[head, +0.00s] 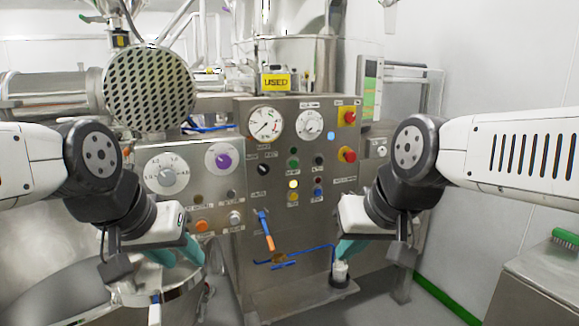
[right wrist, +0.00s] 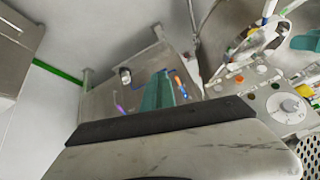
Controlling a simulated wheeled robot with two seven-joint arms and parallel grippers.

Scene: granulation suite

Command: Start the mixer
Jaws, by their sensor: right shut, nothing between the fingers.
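The mixer's steel control panel (head: 330,220) fills the middle of the head view, with two round gauges at the top. Below them are several small coloured buttons, including a bright yellow one (head: 293,184) and a green one (head: 294,162). My right gripper (head: 345,250), also in the right wrist view (right wrist: 160,92), is shut and empty, low before the panel's right side. Its fingertips appear clear of the buttons.
A left panel section carries a large white dial (head: 167,173), a purple knob (head: 223,160) and an orange button (head: 202,226). A blue valve handle with an orange end (head: 266,232) projects below. A steel bench (head: 535,285) stands at right. A steel vessel is at lower left.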

